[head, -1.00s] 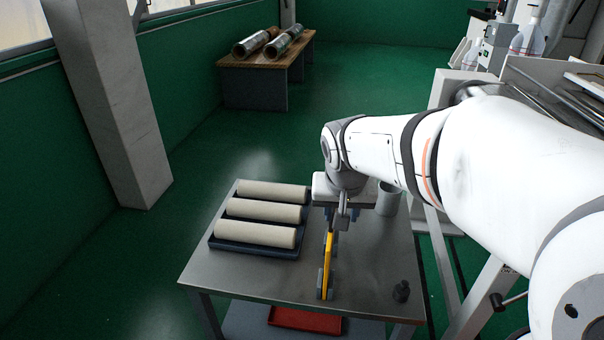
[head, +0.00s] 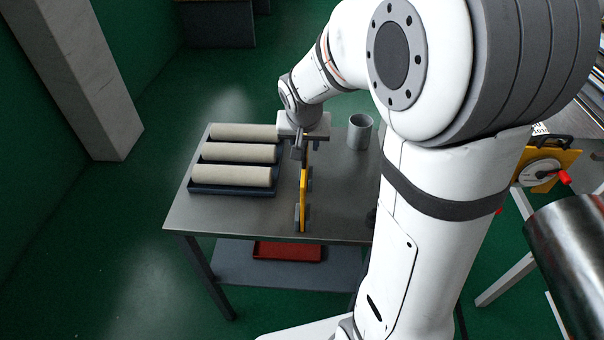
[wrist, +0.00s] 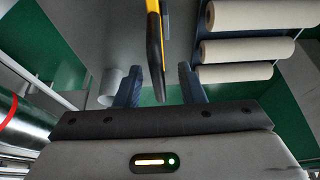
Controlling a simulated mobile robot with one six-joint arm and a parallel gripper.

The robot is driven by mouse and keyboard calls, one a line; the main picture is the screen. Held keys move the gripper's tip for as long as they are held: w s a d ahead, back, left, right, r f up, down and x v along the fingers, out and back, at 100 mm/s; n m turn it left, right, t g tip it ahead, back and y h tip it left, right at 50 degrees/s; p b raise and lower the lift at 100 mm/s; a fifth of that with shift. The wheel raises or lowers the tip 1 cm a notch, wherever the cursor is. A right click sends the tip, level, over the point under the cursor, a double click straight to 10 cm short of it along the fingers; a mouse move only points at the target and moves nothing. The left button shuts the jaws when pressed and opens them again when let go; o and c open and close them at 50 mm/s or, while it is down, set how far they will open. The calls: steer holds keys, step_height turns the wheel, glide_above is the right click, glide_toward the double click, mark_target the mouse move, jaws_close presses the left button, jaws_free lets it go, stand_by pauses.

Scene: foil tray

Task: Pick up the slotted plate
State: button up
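The slotted plate (head: 303,200) is a thin yellow and dark plate standing on edge on the metal table, with grey supports beside its lower edge. Its slots cannot be made out. My gripper (wrist: 160,78) is at the far end of the plate, pointing down. In the wrist view its two blue fingers are spread, and the plate (wrist: 154,30) runs in between them with a visible gap on each side. In the head view my gripper's housing (head: 303,127) hides most of the fingers and the plate's far end.
A dark tray (head: 232,190) with 3 pale rolls lies left of the plate. A grey cup (head: 360,132) stands to the right, behind. A red tray (head: 288,251) lies on the lower shelf. My arm covers the table's right side. The table's front left is bare.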

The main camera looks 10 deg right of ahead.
jaws_close()
steer(key=shift+r, duration=0.1)
stand_by(1.2)
